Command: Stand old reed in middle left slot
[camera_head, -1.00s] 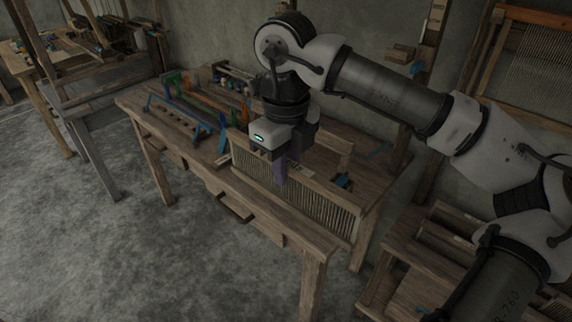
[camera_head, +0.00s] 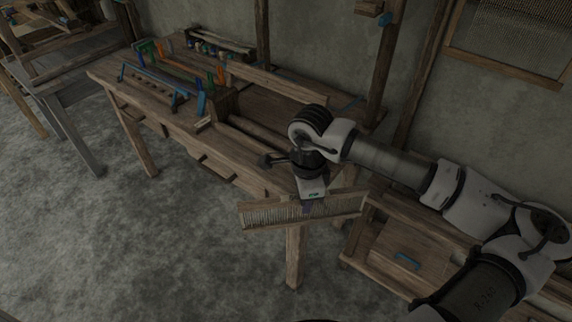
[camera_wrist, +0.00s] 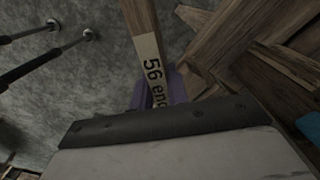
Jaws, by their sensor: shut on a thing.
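The old reed (camera_head: 262,216) is a long wooden frame with many fine upright wires. In the head view it hangs in front of the bench's right end, above the floor. My gripper (camera_head: 307,206) is shut on its top bar near the middle. In the wrist view the reed's bar (camera_wrist: 146,45) runs away between my purple fingers (camera_wrist: 160,92), with a pale label reading "56 en…". A low wooden rack (camera_head: 375,275) stands at the lower right, partly behind my arm. I cannot make out the middle left slot.
The bench leg (camera_head: 294,255) is close behind the reed. A blue handle (camera_head: 407,261) shows on the rack.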

